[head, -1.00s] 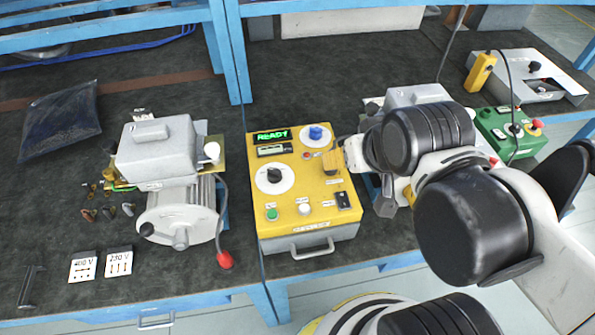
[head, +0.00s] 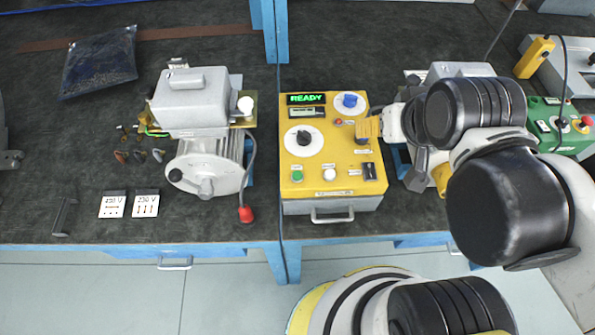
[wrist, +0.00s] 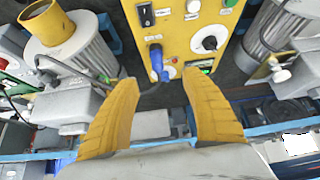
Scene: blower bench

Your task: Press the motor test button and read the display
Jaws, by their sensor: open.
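The yellow test box (head: 312,206) stands at the front edge of the bench. Its display (head: 306,99) shows READY in green. Its face carries a black knob on a white dial (head: 304,138), a blue knob (head: 350,101), a green button (head: 297,176), a white button (head: 329,174) and a black switch (head: 369,171). I cannot read which button is the motor test one. My gripper (head: 368,127) is over the right side of the box. In the wrist view its yellow fingers (wrist: 157,78) are apart and empty, with a blue part (wrist: 155,58) of the panel showing beyond them.
A grey motor (head: 205,163) with a red-tipped cable stands left of the box. Two voltage cards (head: 129,205) lie at the front left. A second grey unit (head: 462,70) and a green control box (head: 552,122) stand to the right. A blue post (head: 277,40) rises behind.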

